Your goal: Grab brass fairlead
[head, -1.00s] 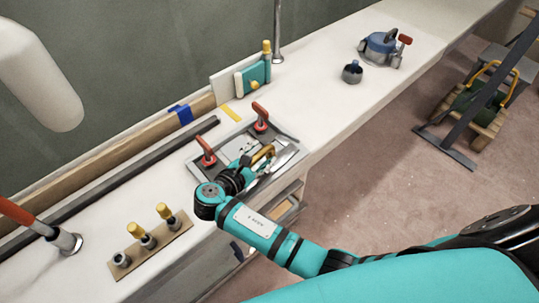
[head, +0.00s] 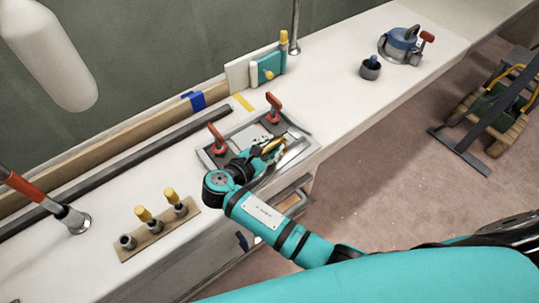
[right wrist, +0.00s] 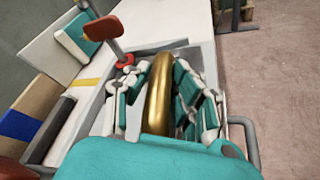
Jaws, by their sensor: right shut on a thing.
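The brass fairlead (head: 273,146) is a shiny gold curved piece over the grey tray (head: 307,148) on the white bench. In the right wrist view the fairlead (right wrist: 160,92) stands upright between the teal and white fingers. My right gripper (head: 268,149) is shut on it, with finger pads on both sides in the wrist view (right wrist: 158,100). The fairlead's lower end is hidden behind the gripper's body. I cannot tell whether it touches the tray. My left gripper is not in view.
Two red-handled clamps (head: 217,139) (head: 273,107) stand on the tray's far side. A wooden strip with yellow-topped fittings (head: 160,230) lies to the left. A teal block (head: 268,68) and metal post (head: 295,28) stand behind. Bench beyond the tray is mostly clear.

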